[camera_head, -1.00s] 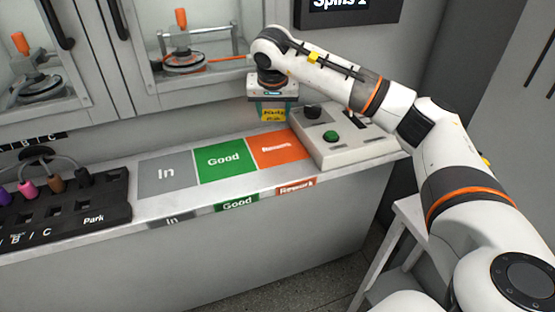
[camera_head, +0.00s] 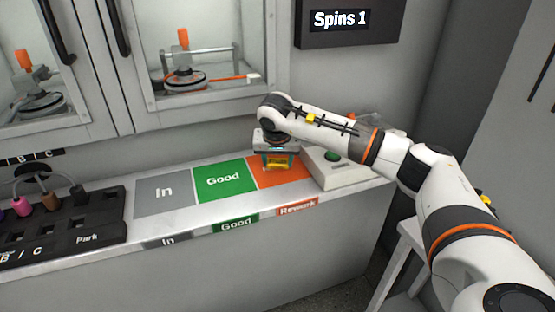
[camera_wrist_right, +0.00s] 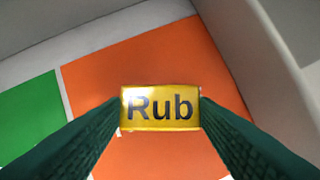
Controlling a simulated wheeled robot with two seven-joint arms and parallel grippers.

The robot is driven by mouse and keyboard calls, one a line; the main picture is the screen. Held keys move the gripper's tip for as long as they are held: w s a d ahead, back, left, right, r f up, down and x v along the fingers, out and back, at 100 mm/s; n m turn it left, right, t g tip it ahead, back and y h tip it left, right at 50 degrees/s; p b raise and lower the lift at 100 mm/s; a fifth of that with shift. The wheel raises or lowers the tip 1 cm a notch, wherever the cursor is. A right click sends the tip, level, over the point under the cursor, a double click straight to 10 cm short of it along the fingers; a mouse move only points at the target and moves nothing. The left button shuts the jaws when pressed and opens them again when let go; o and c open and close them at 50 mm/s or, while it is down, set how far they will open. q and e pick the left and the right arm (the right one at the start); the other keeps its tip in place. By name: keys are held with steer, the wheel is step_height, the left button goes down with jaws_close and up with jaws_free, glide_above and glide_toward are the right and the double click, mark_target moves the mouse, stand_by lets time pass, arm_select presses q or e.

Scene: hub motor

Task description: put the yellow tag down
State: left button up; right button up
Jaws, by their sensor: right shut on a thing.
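The yellow tag (camera_wrist_right: 160,94) reads "Rub" in the right wrist view and lies level between two dark green fingers. My right gripper (camera_wrist_right: 160,112) is shut on it, one finger at each short side. The orange Rework square (camera_wrist_right: 150,62) is behind the tag in that view. In the head view my right gripper (camera_head: 279,166) points down over the orange Rework square (camera_head: 298,171), hiding part of it. I cannot tell whether the tag touches the surface. My left gripper is not in view.
The grey control box (camera_head: 335,177) with a green button stands close to the right of the gripper. The green Good square (camera_head: 224,181) and grey In square (camera_head: 165,195) are bare. A black Park rack (camera_head: 100,225) sits at the left. Glass-fronted cabinets stand behind.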

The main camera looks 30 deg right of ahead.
steer(key=o, duration=0.5)
steer(key=shift+f, duration=0.1)
steer(key=o, duration=0.4)
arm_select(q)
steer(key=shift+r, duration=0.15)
arm_select(e)
steer(key=shift+o, duration=0.2)
steer(key=shift+r, duration=0.3)
arm_select(q)
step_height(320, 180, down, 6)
steer(key=p, duration=0.1)
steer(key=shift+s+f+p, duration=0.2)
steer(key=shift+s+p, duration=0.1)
steer(key=shift+p, duration=0.05)
arm_select(e)
steer(key=v, duration=1.2)
steer(key=shift+f, duration=0.15)
